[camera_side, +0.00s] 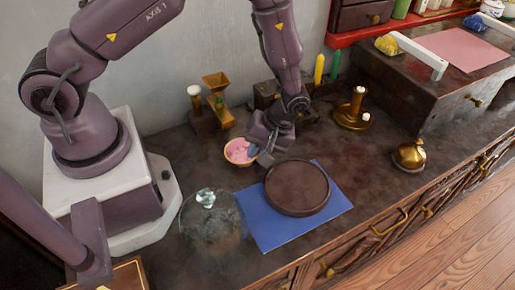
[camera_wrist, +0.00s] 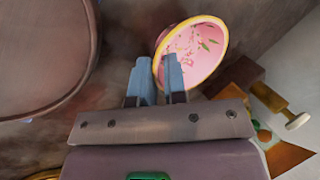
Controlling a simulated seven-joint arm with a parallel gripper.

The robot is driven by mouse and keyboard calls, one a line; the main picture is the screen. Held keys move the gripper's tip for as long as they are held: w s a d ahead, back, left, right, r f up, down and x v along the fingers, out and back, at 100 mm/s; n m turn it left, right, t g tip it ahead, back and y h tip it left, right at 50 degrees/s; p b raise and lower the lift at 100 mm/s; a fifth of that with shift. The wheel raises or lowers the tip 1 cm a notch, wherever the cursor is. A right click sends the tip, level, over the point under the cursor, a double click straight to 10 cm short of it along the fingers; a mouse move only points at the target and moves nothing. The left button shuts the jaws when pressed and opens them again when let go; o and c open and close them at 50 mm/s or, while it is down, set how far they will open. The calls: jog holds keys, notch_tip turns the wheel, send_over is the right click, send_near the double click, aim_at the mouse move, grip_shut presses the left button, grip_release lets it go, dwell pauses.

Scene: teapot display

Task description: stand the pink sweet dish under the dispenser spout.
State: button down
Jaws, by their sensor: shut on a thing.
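The pink sweet dish (camera_side: 238,150) is a small round bowl with a yellow rim, left of my gripper (camera_side: 264,153) in the side view. In the wrist view the dish (camera_wrist: 205,45) shows its pink, flower-patterned inside. My gripper (camera_wrist: 157,72) is shut on the dish's rim, one blue finger inside the bowl and one outside. I cannot tell whether the dish touches the counter. The dispenser (camera_side: 217,82), with a brown funnel on top, stands just behind the dish. Its spout is too small to make out. Parts of a brown wooden thing (camera_wrist: 240,72) show at the right in the wrist view.
A dark round tray (camera_side: 297,188) lies on a blue mat (camera_side: 265,236) to the right front. A glass dome (camera_side: 210,225) stands front left. A brass candle holder (camera_side: 353,112) and brass bell (camera_side: 410,155) stand right. Bare counter lies between the dish and the dome.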

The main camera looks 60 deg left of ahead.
aim_at(235, 138)
jog(key=shift+a, duration=0.1)
jog(key=shift+s+a, duration=0.1)
jog(key=shift+a, duration=3.7)
jog(key=shift+a, duration=0.1)
jog(key=c, duration=1.1)
grip_release()
jog(key=shift+s, duration=0.1)
jog(key=v, duration=1.3)
jog(key=shift+d, duration=0.4)
jog(key=shift+f, duration=0.1)
